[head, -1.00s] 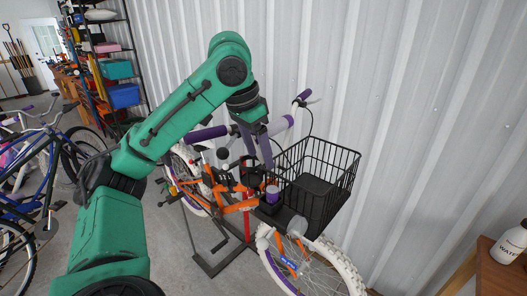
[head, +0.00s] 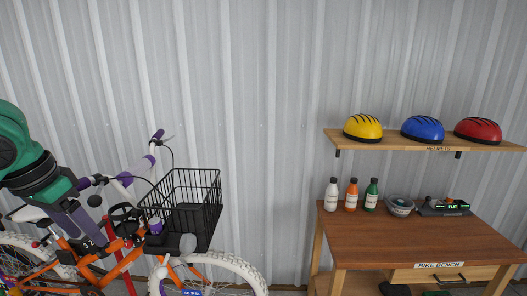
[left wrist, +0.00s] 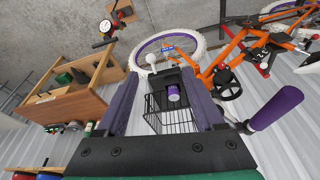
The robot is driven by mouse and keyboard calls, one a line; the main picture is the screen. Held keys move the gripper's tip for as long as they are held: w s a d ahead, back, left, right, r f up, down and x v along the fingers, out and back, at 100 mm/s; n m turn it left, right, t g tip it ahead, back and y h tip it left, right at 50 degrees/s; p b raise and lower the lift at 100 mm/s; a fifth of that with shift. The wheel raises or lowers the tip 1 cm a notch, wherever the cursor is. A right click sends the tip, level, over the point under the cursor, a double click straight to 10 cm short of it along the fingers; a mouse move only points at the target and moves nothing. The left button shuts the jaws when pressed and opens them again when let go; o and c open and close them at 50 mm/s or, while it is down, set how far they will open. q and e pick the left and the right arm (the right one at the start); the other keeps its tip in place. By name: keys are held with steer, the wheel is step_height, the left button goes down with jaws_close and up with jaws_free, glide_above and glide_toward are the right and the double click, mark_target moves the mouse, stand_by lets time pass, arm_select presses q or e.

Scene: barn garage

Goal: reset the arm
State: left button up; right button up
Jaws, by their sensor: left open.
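My left arm comes in from the left edge. My left gripper (head: 88,240) is open, with its grey-purple fingers pointing down in front of the orange bike (head: 75,260). In the left wrist view my left gripper (left wrist: 160,76) shows two spread fingers with nothing clasped between them. My right gripper is not in view.
A wooden bench (head: 420,238) at right holds several bottles and a grey bowl (head: 399,205). Yellow (head: 363,127), blue (head: 423,128) and red (head: 478,130) helmets sit on a shelf (head: 400,142) above it. A purple handlebar grip (left wrist: 276,108) is close to the right finger in the wrist view.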

arm_select(q)
steer(key=w+d+f+m+h, duration=0.1)
steer(key=d+f+m, duration=0.1)
steer(key=d+f, duration=0.85)
steer(key=w+d+f+m+h, duration=0.15)
steer(key=d+f, duration=0.45)
steer(key=f, duration=1)
steer(key=s+a+f+n+y, duration=0.3)
steer(key=s+a+f+n, duration=0.15)
steer(key=s+f, duration=0.6)
steer(key=s+f+m+g+b, duration=0.1)
steer(key=s+f+b, duration=0.2)
steer(key=f, duration=1.2)
steer(key=s+f+b, duration=0.3)
steer(key=f, duration=1.2)
steer(key=s+a+f+g+b, duration=0.1)
steer(key=s+a+f+b, duration=0.1)
steer(key=s+f, duration=1.2)
steer(key=shift+s+a+f+b, duration=0.2)
steer(key=shift+s+a+b, duration=0.2)
steer(key=shift+a, duration=0.2)
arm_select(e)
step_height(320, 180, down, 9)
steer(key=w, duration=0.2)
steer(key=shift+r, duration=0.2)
